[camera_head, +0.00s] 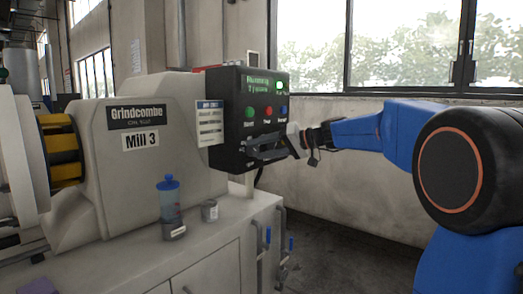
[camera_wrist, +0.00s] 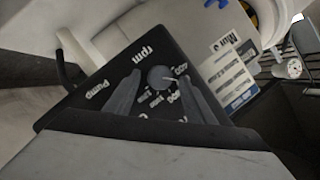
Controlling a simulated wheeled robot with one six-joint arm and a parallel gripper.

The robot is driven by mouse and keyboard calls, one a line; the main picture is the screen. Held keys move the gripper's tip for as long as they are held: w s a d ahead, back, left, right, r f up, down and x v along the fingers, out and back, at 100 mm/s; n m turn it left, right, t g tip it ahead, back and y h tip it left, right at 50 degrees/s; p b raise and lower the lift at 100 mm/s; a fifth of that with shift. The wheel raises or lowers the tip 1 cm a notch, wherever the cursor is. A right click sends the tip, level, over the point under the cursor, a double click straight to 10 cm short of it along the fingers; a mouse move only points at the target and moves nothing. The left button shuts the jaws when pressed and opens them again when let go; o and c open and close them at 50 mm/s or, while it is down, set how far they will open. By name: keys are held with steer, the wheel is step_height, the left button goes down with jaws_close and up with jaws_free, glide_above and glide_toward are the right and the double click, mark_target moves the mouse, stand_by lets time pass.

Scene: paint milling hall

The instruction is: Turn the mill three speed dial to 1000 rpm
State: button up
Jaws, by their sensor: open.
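The speed dial (camera_wrist: 158,76) is a small round grey knob on the black control panel, below an upside-down "rpm" label in the wrist view. A pale pointer line on it points right; the surrounding numbers are too small to read surely. My gripper (camera_wrist: 154,84) is open, with one dark finger on each side of the dial; I cannot tell whether they touch it. In the head view, my gripper (camera_head: 268,150) is at the lower part of the control box (camera_head: 234,108) and hides the dial. The box stands beside Mill 3 (camera_head: 160,170).
The box carries green, red and blue buttons, a lit green lamp (camera_head: 279,86) and a display with unreadable green text. A paper notice (camera_head: 210,123) hangs left of it. A blue-capped bottle (camera_head: 169,204) and a small can (camera_head: 210,211) stand on the bench (camera_head: 205,250).

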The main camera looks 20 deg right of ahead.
steer(key=c, duration=1.1)
steer(key=shift+o, duration=0.2)
steer(key=m+y, duration=0.2)
steer(key=m, duration=0.1)
steer(key=shift+w+d+f+m, duration=0.1)
steer(key=shift+d+f+m, duration=0.05)
steer(key=shift+f+m, duration=0.15)
steer(key=m, duration=0.1)
steer(key=m+y, duration=0.1)
steer(key=m, duration=0.2)
steer(key=shift+f+y, duration=0.25)
steer(key=shift+y, duration=0.15)
steer(key=m, duration=0.1)
steer(key=m+t, duration=0.1)
steer(key=m, duration=0.1)
steer(key=m+y, duration=0.1)
steer(key=shift+f+t, duration=0.25)
steer(key=shift+t, duration=0.05)
steer(key=shift+f+m+t, duration=0.1)
steer(key=shift+m+t, duration=0.35)
steer(key=shift+m, duration=0.8)
steer(key=shift+f+m+t, duration=0.1)
steer(key=shift+m+t, duration=0.35)
steer(key=shift+m, duration=1.1)
